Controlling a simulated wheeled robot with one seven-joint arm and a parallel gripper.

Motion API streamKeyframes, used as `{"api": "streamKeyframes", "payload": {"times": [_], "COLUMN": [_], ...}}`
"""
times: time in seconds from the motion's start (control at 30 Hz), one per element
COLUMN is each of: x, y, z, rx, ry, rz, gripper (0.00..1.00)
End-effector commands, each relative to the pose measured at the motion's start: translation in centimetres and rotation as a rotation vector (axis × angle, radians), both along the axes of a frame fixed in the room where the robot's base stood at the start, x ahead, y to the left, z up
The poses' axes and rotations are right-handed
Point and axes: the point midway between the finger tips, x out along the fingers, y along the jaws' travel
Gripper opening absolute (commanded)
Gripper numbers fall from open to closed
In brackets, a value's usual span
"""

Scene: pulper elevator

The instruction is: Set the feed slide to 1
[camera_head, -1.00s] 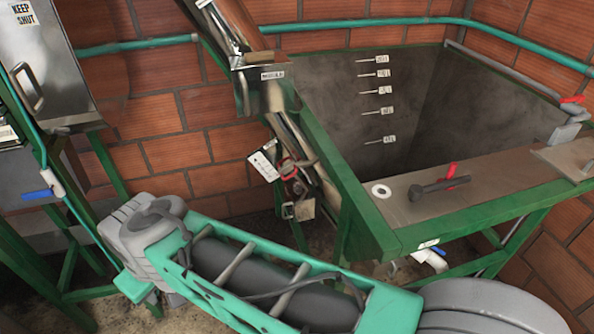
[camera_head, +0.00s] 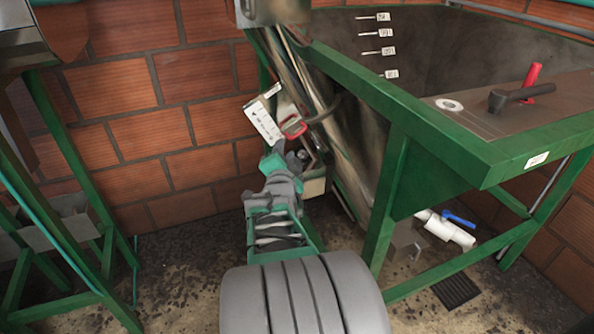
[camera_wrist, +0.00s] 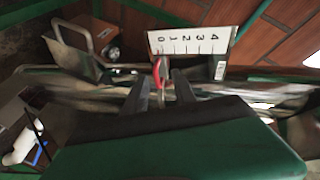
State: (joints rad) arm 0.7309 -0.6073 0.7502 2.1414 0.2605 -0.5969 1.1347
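The feed slide's red handle (camera_head: 293,126) sits on the sloping metal chute beside a white scale plate (camera_head: 263,120). In the wrist view the scale plate (camera_wrist: 190,41) reads 0 to 4, left to right, and the red handle (camera_wrist: 160,72) stands roughly below the 0. My gripper (camera_head: 284,153) is just below the handle in the head view. In the wrist view its two dark fingers (camera_wrist: 162,86) are apart, with the red handle in the gap between them. I cannot tell whether either finger touches it. My arm hides part of the lower chute.
A green-framed tank (camera_head: 395,90) stands right of the chute, with a red valve handle (camera_head: 533,78) on its ledge. A white drain pipe with a blue lever (camera_head: 447,228) is below. Green legs (camera_head: 65,150) stand at left. A brick wall (camera_head: 165,130) is behind.

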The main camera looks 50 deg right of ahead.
Motion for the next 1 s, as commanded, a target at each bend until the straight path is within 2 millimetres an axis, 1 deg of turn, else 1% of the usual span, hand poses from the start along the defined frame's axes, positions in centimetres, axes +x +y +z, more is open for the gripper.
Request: {"api": "streamKeyframes", "payload": {"times": [0.03, 0.1, 0.17, 0.27, 0.5, 0.57, 0.7, 0.87, 0.9, 1.0], "x": [-1.1, -1.8, -1.8, -1.1, 1.5, 1.9, 2.4, 2.4, 2.4, 2.4], "y": [-1.2, -2.0, -2.5, -3.5, -7.3, -7.9, -8.5, -8.5, -8.5, -8.4], "z": [-1.4, -1.0, -0.8, -0.6, -0.6, -0.5, -0.4, -0.4, -0.4, -0.4], "rx": [-0.018, -0.034, -0.038, -0.038, -0.038, -0.038, -0.038, -0.039, -0.039, -0.039], "ry": [-0.054, -0.102, -0.12, -0.121, -0.119, -0.12, -0.119, -0.119, -0.119, -0.119], "rz": [-0.031, -0.05, -0.055, -0.054, -0.052, -0.051, -0.05, -0.049, -0.049, -0.049], "gripper": [0.32, 0.32, 0.32, 0.32, 0.32, 0.32, 0.32, 0.32, 0.32, 0.23]}}
